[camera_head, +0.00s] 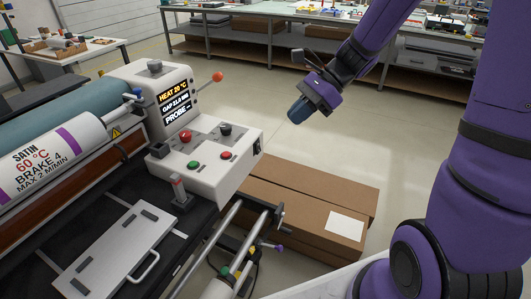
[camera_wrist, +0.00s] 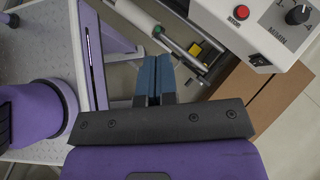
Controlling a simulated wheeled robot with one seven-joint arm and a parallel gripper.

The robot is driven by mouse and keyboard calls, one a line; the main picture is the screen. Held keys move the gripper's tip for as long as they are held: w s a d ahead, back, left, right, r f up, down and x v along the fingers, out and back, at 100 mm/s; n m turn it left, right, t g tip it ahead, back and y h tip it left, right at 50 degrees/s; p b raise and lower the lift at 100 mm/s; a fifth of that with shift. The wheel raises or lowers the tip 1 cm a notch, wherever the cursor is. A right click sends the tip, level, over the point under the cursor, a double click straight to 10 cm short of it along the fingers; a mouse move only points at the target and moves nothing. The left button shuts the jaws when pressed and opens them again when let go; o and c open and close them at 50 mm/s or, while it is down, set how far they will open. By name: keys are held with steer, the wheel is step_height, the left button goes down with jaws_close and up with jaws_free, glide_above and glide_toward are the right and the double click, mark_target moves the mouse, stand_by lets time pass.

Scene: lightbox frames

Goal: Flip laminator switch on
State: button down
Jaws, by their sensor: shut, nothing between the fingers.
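The laminator (camera_head: 68,135) is at the left in the head view. It has a white control box (camera_head: 235,160) with a lit display (camera_head: 175,100), red, black and green buttons, and a small dark switch-like part (camera_head: 257,145) on its right-hand side. I cannot read that part's position. In the wrist view the control box (camera_wrist: 255,30) is at the upper right, with a red button (camera_wrist: 241,12), a dial (camera_wrist: 298,14) and a small dark part (camera_wrist: 261,60) on its edge. My gripper (camera_head: 297,112) is shut and empty, apart from the box, to its right. Its blue fingertips (camera_wrist: 153,62) are together.
Cardboard boxes (camera_head: 300,205) lie on the floor beside the laminator. Metal rails (camera_head: 222,240) run out below the control box. A red-knobbed lever (camera_head: 217,77) sticks up behind the box. A workbench (camera_head: 240,28) stands at the back. Open floor lies between.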

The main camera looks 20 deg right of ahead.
mark_target(258, 147)
steer(key=w+d+f+m+t, duration=0.3)
steer(key=w+f+m+t, duration=0.1)
steer(key=f+m, duration=0.5)
steer(key=w+d+f+m+t+y, duration=0.1)
steer(key=w+d+f+m+t, duration=0.2)
steer(key=f+m, duration=0.6)
steer(key=w+d+f+m+t+y, duration=0.1)
steer(key=w+d+f+m+t, duration=0.3)
steer(key=f+m, duration=0.5)
steer(key=shift+w+f+t, duration=0.5)
steer(key=shift+w, duration=0.7)
steer(key=shift+a, duration=0.1)
steer(key=x, duration=1.4)
steer(key=shift+r, duration=0.1)
steer(key=shift+a, duration=0.1)
